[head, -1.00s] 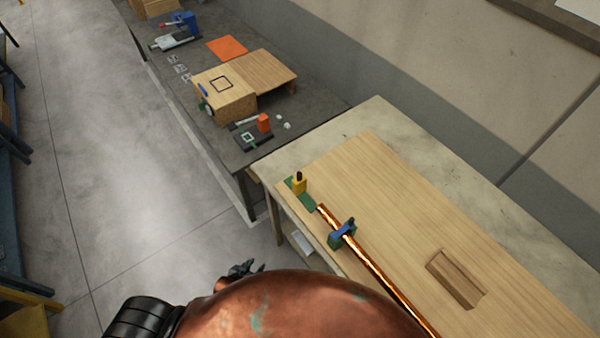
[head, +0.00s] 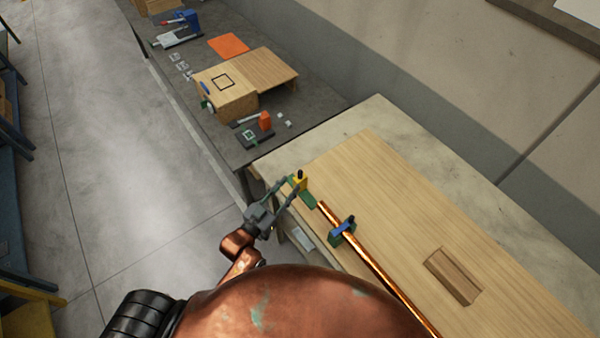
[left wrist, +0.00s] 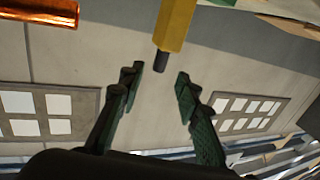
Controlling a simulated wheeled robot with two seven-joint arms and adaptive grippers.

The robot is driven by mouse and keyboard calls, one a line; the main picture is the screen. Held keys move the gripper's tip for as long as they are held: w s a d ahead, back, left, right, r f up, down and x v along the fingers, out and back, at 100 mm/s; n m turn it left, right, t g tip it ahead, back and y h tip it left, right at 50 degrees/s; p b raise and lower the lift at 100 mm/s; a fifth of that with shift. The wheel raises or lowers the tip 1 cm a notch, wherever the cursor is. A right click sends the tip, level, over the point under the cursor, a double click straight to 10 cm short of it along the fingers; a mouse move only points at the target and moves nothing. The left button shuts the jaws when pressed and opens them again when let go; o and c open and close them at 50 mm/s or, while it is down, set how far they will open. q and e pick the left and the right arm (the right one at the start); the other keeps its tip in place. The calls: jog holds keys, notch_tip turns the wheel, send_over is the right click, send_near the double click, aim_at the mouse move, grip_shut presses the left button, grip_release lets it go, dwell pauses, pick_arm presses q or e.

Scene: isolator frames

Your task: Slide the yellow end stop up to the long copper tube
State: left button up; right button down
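The yellow end stop (head: 300,184) with its dark knob stands on a short green rail (head: 308,200) at the board's near-left corner. The long copper tube (head: 375,267) lies along the board through a blue-and-green clamp (head: 342,231). A gap separates the tube's end from the end stop. My left gripper (head: 287,187) is open beside the end stop, on its left. In the left wrist view the end stop (left wrist: 176,25) hangs upside down, its knob just ahead of the open, empty fingers (left wrist: 160,80); the tube's end (left wrist: 40,12) shows at upper left. My right gripper is out of view.
The wooden board (head: 400,200) rests on a pale table (head: 375,115) and has a wooden block (head: 453,276) on its right part. A dark bench (head: 310,105) with several items stands behind. Open floor (head: 140,190) lies to the left.

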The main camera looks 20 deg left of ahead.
aim_at(299, 175)
pick_arm(q)
jog(key=x, duration=0.7)
jog(key=shift+w+f+p, duration=0.1)
jog(key=shift+w+p, duration=0.1)
jog(key=shift+p, duration=0.15)
jog(key=shift+c, duration=0.6)
grip_shut()
